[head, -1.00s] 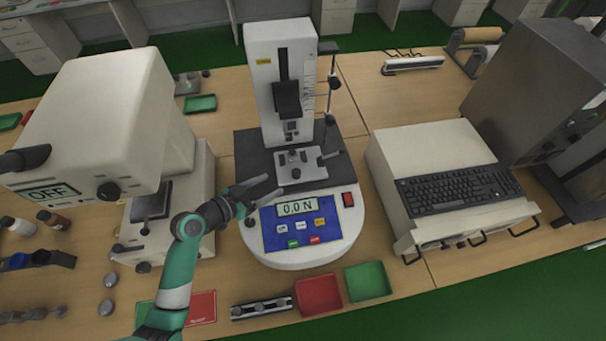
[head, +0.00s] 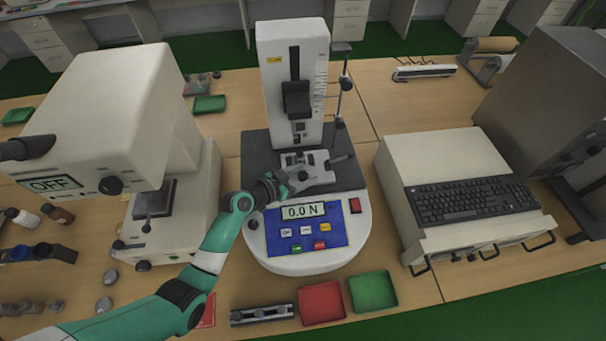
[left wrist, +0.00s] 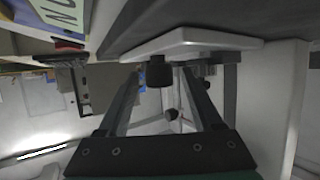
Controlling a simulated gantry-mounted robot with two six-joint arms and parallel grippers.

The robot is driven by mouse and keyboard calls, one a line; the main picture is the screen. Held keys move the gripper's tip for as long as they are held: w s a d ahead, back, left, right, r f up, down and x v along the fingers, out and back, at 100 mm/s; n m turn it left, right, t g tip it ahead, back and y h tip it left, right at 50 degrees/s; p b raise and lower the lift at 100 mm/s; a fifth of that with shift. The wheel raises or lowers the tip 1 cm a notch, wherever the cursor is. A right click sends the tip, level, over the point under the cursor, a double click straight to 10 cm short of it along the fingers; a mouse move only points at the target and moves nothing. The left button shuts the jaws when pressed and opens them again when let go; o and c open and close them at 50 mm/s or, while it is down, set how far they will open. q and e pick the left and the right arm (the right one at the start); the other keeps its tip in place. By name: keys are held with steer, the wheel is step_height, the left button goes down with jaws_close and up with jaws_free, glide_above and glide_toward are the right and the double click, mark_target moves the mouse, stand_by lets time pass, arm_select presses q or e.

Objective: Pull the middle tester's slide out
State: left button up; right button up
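The middle tester (head: 293,90) is a white column on a round base with a display reading 0.0 N. Its slide (head: 310,160) is a light grey plate with a clamp, lying on the dark bed below the column. Contact is unclear. My right gripper is not in view.
A white tester (head: 110,110) with an OFF display stands at the left. A white unit with a keyboard (head: 470,200) stands at the right. Red (head: 322,302) and green (head: 373,291) trays lie in front of the middle tester.

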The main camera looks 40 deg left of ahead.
arm_select(q)
jaws_close()
stand_by(1.3)
